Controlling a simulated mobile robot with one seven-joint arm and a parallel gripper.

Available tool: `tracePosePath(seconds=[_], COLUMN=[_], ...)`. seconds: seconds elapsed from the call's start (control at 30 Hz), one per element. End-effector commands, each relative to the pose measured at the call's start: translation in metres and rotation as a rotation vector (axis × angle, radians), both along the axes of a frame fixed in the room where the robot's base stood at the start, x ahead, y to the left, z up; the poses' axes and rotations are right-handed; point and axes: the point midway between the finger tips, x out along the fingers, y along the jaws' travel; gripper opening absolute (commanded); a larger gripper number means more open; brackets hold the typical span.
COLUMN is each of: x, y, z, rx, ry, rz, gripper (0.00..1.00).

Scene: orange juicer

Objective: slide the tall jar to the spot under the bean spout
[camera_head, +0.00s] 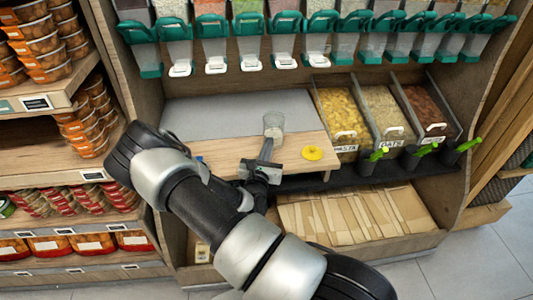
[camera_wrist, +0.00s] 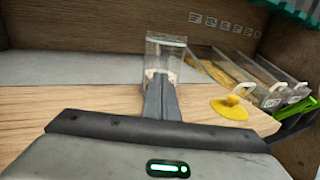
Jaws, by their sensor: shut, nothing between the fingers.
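A clear tall jar (camera_head: 273,123) stands upright on the wooden shelf board near its back edge; it also shows in the wrist view (camera_wrist: 166,50). My gripper (camera_head: 266,148) is shut with nothing between its fingers. In the wrist view its fingertips (camera_wrist: 160,80) lie in front of the jar's lower part and hide some of its base. They look close to the jar; I cannot tell if they touch it. A row of dispensers with teal tops and spouts (camera_head: 215,65) hangs above and behind the shelf. I cannot tell which one holds beans.
A yellow round lid with a knob (camera_head: 312,153) lies on the board right of my gripper. Open bins of pasta (camera_head: 346,112) and other dry goods stand to the right, with scoops in front. A grey surface (camera_head: 210,115) left of the jar is clear.

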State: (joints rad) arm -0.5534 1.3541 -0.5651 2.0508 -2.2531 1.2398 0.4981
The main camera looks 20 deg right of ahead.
Motion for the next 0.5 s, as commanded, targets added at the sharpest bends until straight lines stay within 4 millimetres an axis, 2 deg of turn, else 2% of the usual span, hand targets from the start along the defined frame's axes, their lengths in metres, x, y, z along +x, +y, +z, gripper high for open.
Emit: tracePosePath(seconds=[0.37,0.5], x=[0.002,0.017], y=[-0.002,-0.013], z=[0.001,0.002], rx=[0.001,0.002], ry=[-0.001,-0.003], rz=[0.000,-0.004], gripper=[0.00,0.00])
